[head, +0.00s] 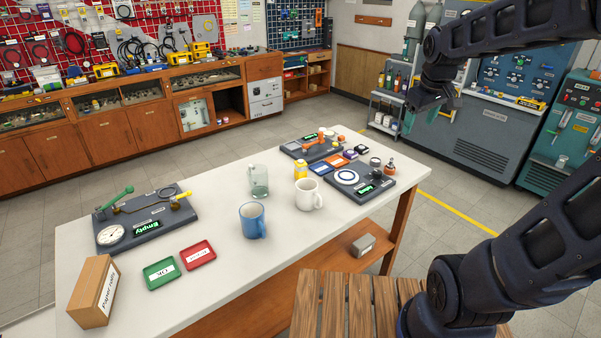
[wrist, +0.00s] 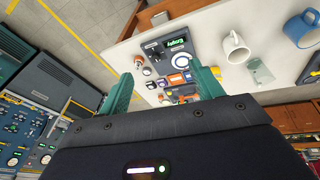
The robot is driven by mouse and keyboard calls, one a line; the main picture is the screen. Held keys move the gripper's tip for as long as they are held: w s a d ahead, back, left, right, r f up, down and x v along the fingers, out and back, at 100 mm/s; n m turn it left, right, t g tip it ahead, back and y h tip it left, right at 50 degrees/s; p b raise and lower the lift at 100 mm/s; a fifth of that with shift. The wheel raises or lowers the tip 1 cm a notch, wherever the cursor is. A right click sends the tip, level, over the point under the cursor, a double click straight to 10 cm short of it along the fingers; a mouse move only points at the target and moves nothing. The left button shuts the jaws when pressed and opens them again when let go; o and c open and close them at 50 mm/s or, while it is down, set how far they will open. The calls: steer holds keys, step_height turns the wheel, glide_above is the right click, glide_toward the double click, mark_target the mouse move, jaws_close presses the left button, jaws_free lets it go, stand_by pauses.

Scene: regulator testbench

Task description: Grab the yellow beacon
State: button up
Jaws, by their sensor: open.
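A small yellow object (head: 301,171), which looks like the yellow beacon, stands on the white table just behind the white mug (head: 308,195). The mug hides its lower right part. My gripper (head: 428,112) is high above the floor, beyond the table's right end and well away from the yellow object. In the wrist view my gripper (wrist: 163,84) shows two green fingers spread apart with nothing held between them.
A glass (head: 259,181) and a blue mug (head: 252,220) stand left of the white mug. A dark test station (head: 385,190) lies to the right, another (head: 115,240) at the left. Green (head: 161,274) and red (head: 198,255) trays and a cardboard box (head: 90,295) are in front.

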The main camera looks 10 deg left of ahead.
steer(key=w+a+f+n+g, duration=0.1)
steer(key=w+a+f+n, duration=0.1)
steer(key=w+a+n, duration=0.4)
steer(key=n+g, duration=0.2)
steer(key=n, duration=1)
glide_above(300, 160)
steer(key=f, duration=1.8)
steer(key=shift+s+d+f, duration=0.3)
steer(key=shift+d, duration=0.05)
steer(key=shift+a+f, duration=0.2)
steer(key=shift+f, duration=0.25)
step_height(300, 160, down, 10)
steer(key=shift+w+f, duration=0.1)
steer(key=shift+w, duration=0.05)
steer(key=c, duration=1.1)
steer(key=shift+c, duration=0.2)
steer(key=shift+r, duration=0.2)
